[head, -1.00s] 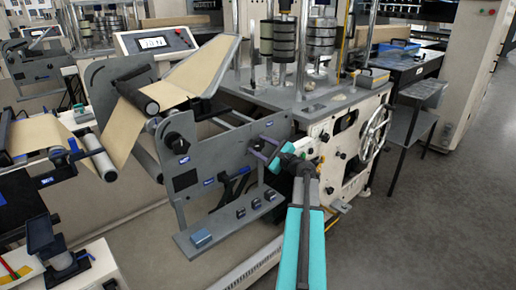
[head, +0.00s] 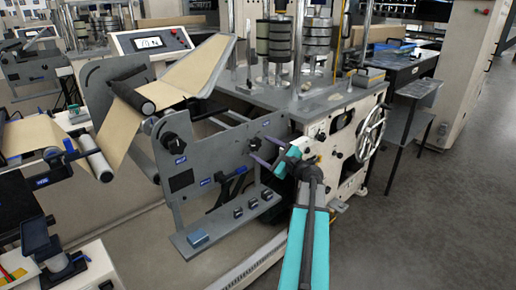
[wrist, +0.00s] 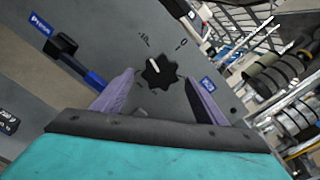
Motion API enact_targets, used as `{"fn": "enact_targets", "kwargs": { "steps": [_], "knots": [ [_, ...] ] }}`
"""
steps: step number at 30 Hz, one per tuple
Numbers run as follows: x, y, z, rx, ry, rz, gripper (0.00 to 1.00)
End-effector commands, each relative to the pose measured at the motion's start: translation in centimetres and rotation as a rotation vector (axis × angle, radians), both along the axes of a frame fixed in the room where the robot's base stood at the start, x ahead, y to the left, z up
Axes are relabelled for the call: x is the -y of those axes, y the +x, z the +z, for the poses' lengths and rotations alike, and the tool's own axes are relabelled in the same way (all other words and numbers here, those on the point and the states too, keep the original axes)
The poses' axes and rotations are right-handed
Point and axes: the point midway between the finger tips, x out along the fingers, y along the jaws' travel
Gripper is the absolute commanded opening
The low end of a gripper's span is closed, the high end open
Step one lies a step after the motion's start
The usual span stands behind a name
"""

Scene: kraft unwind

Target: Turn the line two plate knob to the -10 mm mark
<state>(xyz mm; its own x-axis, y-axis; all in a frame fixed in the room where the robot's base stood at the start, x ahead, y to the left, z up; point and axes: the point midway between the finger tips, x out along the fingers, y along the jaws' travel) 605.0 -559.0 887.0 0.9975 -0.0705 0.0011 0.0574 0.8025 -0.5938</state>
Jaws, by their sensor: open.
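The black lobed plate knob (wrist: 160,72) sits on the grey side plate in the wrist view, with a short white pointer line angled up and left. A small printed mark, blurred but like -10, lies above left of it, and a 0-like mark above right. My gripper (wrist: 160,78) is open, its two purple fingers on either side of the knob with gaps showing; I cannot tell whether the tips reach its depth. In the head view my gripper (head: 263,151) is at the plate's right end, and the knob (head: 252,142) is small and dark there.
Another black knob (head: 170,143) is on the grey plate (head: 215,150) farther left. A brown kraft web (head: 195,68) runs above it. A white machine with a handwheel (head: 371,134) stands right of my arm. Open floor (head: 420,220) lies at the right.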

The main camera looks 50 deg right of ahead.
Motion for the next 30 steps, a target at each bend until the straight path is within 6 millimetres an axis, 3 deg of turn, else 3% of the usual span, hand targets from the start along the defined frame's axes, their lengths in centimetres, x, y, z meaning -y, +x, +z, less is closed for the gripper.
{"fn": "enact_targets", "kwargs": {
  "steps": [9, 15, 21, 30],
  "knots": [
    [-0.5, -5.4, 0.0, 0.000, 0.000, -0.002, 0.66],
    [-0.6, -7.9, 0.0, 0.000, 0.000, -0.002, 0.66],
    [-0.7, -9.1, 0.0, 0.001, 0.000, -0.001, 0.66],
    [-0.6, -9.2, 0.0, 0.000, 0.000, 0.000, 0.66]
  ]
}}
